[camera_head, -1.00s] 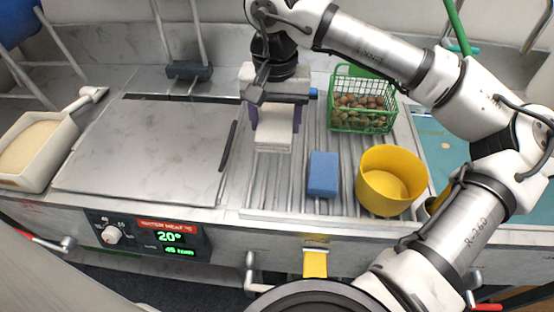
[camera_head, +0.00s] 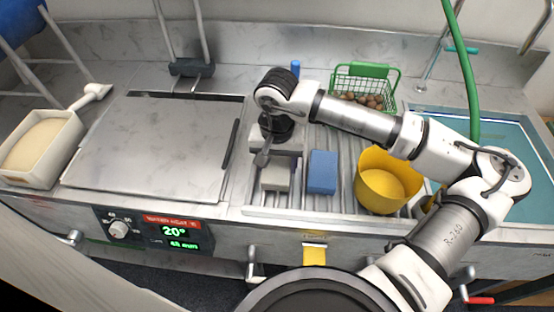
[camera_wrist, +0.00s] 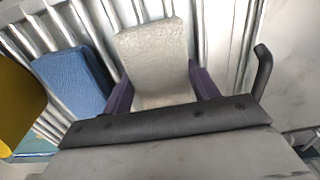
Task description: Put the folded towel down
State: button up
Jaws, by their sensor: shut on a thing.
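The folded towel (camera_head: 275,178) is a pale grey-beige block over the left part of the ribbed draining board, left of a blue block. My gripper (camera_head: 274,160) points down above it, mostly hidden by my wrist. In the wrist view the towel (camera_wrist: 153,55) lies between the two purple fingers of my gripper (camera_wrist: 161,88), which are shut on it. I cannot tell whether its underside touches the ribs.
The blue block (camera_head: 322,172) is close on the towel's right, then a yellow bucket (camera_head: 386,182). A green basket (camera_head: 345,78) of chestnuts stands behind. A flat steel lid (camera_head: 150,150) is left, with a black handle near the towel. A water-filled sink (camera_head: 500,150) is right.

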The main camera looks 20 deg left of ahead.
aim_at(277, 164)
jog(key=shift+f+b, duration=0.2)
jog(key=shift+b, duration=0.1)
jog(key=o, duration=1.1)
jog(key=shift+r, duration=0.1)
jog(key=shift+c, duration=0.2)
jog(key=shift+r+p, duration=0.25)
jog(key=shift+p, duration=0.2)
jog(key=shift+w+r+b, duration=0.1)
jog(key=shift+r+b, duration=0.2)
jog(key=shift+b, duration=0.1)
notch_tip(277, 164, up, 11)
jog(key=b, duration=0.2)
jog(key=shift+b, duration=0.4)
